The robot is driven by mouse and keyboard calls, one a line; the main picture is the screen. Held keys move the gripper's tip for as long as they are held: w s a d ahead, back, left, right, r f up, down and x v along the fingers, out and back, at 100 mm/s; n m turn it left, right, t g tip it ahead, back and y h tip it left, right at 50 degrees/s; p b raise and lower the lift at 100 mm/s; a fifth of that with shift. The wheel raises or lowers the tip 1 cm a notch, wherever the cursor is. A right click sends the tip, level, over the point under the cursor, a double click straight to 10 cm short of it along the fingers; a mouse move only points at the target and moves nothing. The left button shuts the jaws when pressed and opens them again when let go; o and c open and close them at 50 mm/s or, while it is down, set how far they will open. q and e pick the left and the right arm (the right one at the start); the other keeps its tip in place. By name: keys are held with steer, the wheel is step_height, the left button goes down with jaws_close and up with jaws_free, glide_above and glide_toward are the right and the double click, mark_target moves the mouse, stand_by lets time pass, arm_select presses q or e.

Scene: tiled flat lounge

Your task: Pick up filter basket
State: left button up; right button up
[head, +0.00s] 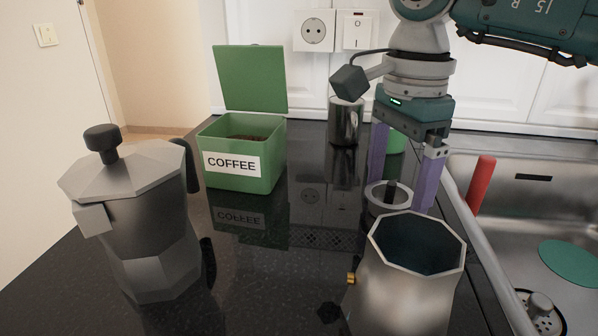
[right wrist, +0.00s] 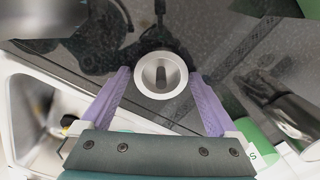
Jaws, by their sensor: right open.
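The filter basket (head: 377,206), a small grey metal funnel with a round rim, stands on the dark counter behind the moka pot base (head: 405,295). The base, an open octagonal metal pot, hides part of its lower side. The basket also shows from above in the right wrist view (right wrist: 143,82), its rim between the fingertips. My right gripper (head: 401,192) points down with its purple fingers open, one on each side of the basket. The right wrist view shows small gaps between the fingers and the rim. My left gripper is out of view.
The moka pot top (head: 150,215) with a black knob stands at the left. An open green coffee box (head: 240,150) and a metal cylinder (head: 345,122) stand behind. The sink (head: 520,215) at the right holds a red object (head: 481,184) and a green disc (head: 570,262).

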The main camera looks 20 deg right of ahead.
steer(key=c, duration=1.4)
